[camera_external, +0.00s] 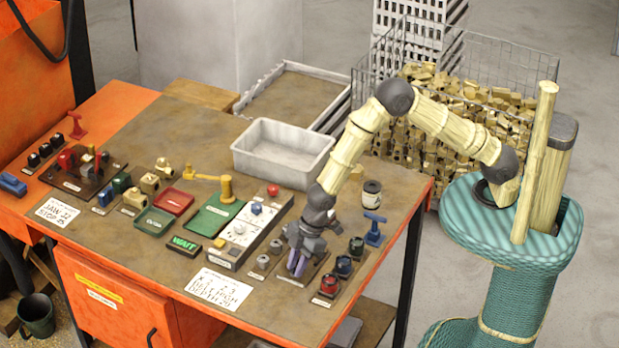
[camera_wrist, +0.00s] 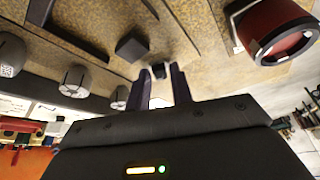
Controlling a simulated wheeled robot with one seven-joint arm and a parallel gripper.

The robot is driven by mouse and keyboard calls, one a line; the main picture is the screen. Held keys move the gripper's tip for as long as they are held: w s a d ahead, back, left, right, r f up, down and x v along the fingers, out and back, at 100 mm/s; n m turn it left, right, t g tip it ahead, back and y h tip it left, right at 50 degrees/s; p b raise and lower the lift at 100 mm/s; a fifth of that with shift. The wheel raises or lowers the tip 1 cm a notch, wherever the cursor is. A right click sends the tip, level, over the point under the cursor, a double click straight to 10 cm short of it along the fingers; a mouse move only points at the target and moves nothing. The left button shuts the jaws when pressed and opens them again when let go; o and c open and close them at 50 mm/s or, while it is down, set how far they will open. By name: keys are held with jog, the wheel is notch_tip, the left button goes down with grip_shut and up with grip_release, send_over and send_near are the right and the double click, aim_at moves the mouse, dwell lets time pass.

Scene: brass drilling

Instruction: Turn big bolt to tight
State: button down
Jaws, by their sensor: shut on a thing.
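My gripper (camera_external: 297,264) points down over a small brown plate near the right front of the bench, between two grey knobs and a row of dark and red knobs. In the wrist view its two dark fingers (camera_wrist: 161,78) are closed around a small dark piece, which seems to be the bolt (camera_wrist: 158,70). The fingers hide most of the bolt, so its size and its turn cannot be read. A dark square block (camera_wrist: 132,45) sits just beyond the fingertips in the wrist view.
Grey knobs (camera_external: 263,262) stand close on the left. A red knob (camera_external: 330,285) and others stand close on the right, with a blue T-handle (camera_external: 374,230) behind. A white control panel (camera_external: 250,222) and a grey bin (camera_external: 283,153) stand farther back. The bench's right edge is near.

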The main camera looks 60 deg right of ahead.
jog(key=shift+s+a+f+m+t+b, duration=0.1)
jog(key=shift+m+t+b, duration=0.1)
jog(key=shift+m+b, duration=0.35)
jog(key=shift+a+m+t+b, duration=0.1)
jog(key=shift+m+t+b, duration=0.1)
jog(key=shift+m+b, duration=0.35)
jog(key=shift+m+t+h+b, duration=0.4)
jog(key=shift+m+h, duration=0.2)
jog(key=shift+m, duration=1)
jog(key=c, duration=1.4)
grip_release()
jog(key=b+v, duration=0.1)
jog(key=v, duration=1.6)
jog(key=shift+r, duration=0.3)
